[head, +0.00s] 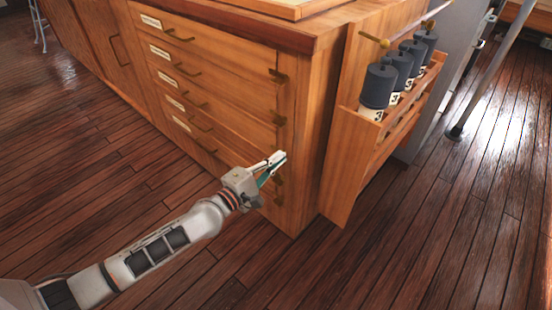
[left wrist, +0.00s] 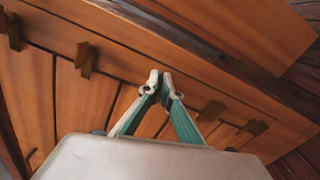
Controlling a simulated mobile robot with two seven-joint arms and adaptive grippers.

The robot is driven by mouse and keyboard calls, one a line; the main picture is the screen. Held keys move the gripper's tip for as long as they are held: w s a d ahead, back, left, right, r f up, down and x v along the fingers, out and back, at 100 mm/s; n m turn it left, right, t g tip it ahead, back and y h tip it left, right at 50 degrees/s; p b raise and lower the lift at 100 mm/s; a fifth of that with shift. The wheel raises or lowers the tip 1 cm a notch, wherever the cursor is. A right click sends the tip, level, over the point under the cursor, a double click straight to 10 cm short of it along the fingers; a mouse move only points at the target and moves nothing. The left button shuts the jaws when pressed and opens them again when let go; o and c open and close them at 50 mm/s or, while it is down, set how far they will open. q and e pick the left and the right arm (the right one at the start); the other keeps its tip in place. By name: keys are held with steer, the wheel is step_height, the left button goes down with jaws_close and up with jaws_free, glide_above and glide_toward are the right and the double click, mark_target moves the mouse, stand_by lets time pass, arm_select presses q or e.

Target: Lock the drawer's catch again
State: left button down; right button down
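The wooden cabinet (head: 303,130) has a stack of drawers, and all the fronts look flush. Brass catches line its right front edge: the top catch (head: 279,76), the second catch (head: 279,118) and lower ones (head: 279,181). My left gripper (head: 279,158) is at this edge, below the second catch. In the left wrist view its fingertips (left wrist: 161,84) are close together with a narrow gap, in line with the row of catches. The catch at the fingertips is mostly hidden by them, so its turn cannot be read. My right gripper is out of view.
A side rack (head: 352,150) with several dark cylinders (head: 378,86) is fixed to the cabinet's right side. A metal pole (head: 490,75) stands farther right. Drawer handles (head: 179,37) stick out from the fronts. The plank floor (head: 120,190) before the cabinet is clear.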

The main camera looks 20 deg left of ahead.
arm_select(q)
steer(key=m, duration=0.3)
steer(key=shift+f+p, duration=0.15)
steer(key=shift+p, duration=0.15)
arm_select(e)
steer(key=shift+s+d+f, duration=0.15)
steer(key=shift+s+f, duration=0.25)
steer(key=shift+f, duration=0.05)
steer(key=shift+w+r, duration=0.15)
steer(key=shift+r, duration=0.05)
arm_select(q)
steer(key=c, duration=2.3)
jaws_free()
steer(key=shift+c, duration=0.2)
steer(key=shift+o, duration=0.3)
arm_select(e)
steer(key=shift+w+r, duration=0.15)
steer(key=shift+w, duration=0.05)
